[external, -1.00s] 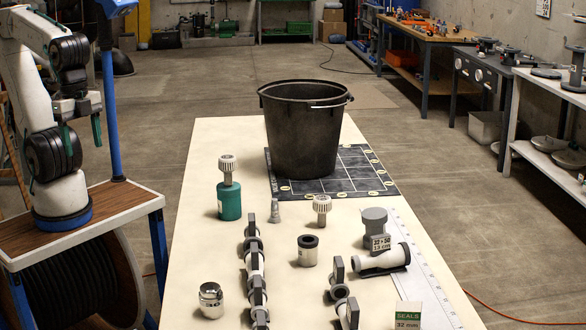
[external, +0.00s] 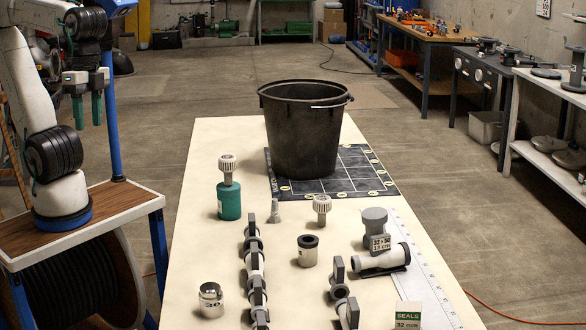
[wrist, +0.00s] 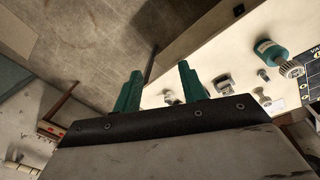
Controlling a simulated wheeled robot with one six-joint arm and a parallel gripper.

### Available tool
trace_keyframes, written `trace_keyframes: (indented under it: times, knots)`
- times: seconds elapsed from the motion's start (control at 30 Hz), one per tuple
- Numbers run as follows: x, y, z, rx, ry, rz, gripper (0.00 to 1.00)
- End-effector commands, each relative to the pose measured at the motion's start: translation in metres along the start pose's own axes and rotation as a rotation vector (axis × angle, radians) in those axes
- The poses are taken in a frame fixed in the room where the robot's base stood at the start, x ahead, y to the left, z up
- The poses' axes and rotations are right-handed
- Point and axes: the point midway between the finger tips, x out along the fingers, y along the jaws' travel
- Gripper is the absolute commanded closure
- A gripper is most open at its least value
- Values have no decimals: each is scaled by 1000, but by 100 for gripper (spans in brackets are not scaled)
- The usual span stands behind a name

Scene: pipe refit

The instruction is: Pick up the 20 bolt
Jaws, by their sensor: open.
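My gripper (external: 88,112) hangs at the upper left of the external view, above the wood-topped stand and well away from the table objects. Its two green fingers are apart and empty; they also show in the wrist view (wrist: 158,78). A small grey bolt-like piece (external: 274,211) stands on the pale table (external: 205,165). To its right stands a white ribbed-headed bolt (external: 321,208). A similar ribbed head (external: 228,168) sits on top of a green cylinder (external: 229,202), which also shows in the wrist view (wrist: 270,52). I cannot read a 20 on any of them.
A black bucket (external: 303,130) stands on a dark gridded mat (external: 362,178) behind the bolts. A row of pipe pieces (external: 256,272), a black-topped white cylinder (external: 308,252), a chrome fitting (external: 211,298), a grey-capped piece (external: 375,225) and a seals box (external: 407,315) stand nearer.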

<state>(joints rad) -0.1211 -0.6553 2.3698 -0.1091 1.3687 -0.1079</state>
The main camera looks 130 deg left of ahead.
Motion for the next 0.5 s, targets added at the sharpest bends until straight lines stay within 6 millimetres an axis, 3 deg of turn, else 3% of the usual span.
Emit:
trace_keyframes:
  times: [0.17, 0.27, 0.37, 0.5]
  knots:
    - [-11, -9, -51, -338, -67, 118, 58]
    - [-18, -26, -91, -581, -113, 211, 58]
    - [-23, -55, -136, -850, -163, 323, 58]
    - [-28, -120, -194, -1219, -232, 497, 58]
